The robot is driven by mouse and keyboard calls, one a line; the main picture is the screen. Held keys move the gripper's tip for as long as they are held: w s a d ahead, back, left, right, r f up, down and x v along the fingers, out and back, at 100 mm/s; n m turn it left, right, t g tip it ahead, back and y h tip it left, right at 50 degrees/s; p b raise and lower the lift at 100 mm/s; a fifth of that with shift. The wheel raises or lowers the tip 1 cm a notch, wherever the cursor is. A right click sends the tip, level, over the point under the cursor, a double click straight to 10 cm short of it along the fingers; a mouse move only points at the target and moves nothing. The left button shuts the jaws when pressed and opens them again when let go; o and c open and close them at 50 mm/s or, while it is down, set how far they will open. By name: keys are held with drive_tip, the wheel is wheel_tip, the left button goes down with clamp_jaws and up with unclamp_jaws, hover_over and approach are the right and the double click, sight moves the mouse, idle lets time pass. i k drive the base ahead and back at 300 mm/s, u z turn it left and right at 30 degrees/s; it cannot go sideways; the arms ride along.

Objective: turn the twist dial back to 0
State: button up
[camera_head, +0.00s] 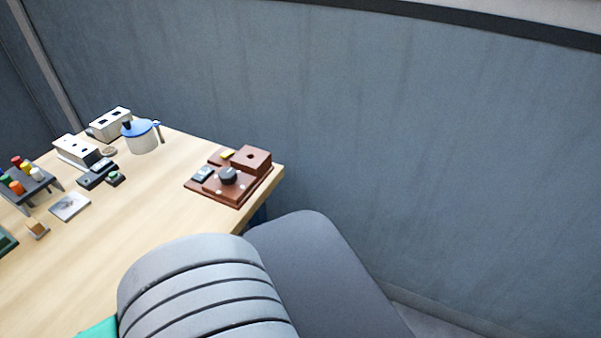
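The twist dial (228,175) is a dark round knob on a reddish-brown wooden device (231,197) near the right corner of the table. The device also bears a small grey-green display, a yellow piece and a raised brown block with a hole. The dial's marks and its setting are too small to read. My gripper is not in the frame. A large grey ribbed part of my arm fills the bottom middle, in front of the table's near right edge.
The wooden table (150,210) has clear room in its middle. A white pot with a blue lid (140,137), white boxes (75,152), a rack with coloured knobs (28,184), a grey plate (70,207) and a small tan block (38,229) stand left. A grey wall (400,150) rises behind.

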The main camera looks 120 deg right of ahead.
sight(227, 175)
drive_tip(key=z, duration=0.45)
drive_tip(key=k, duration=0.4)
drive_tip(key=u, duration=1.25)
drive_tip(key=k, duration=0.8)
drive_tip(key=z, duration=0.2)
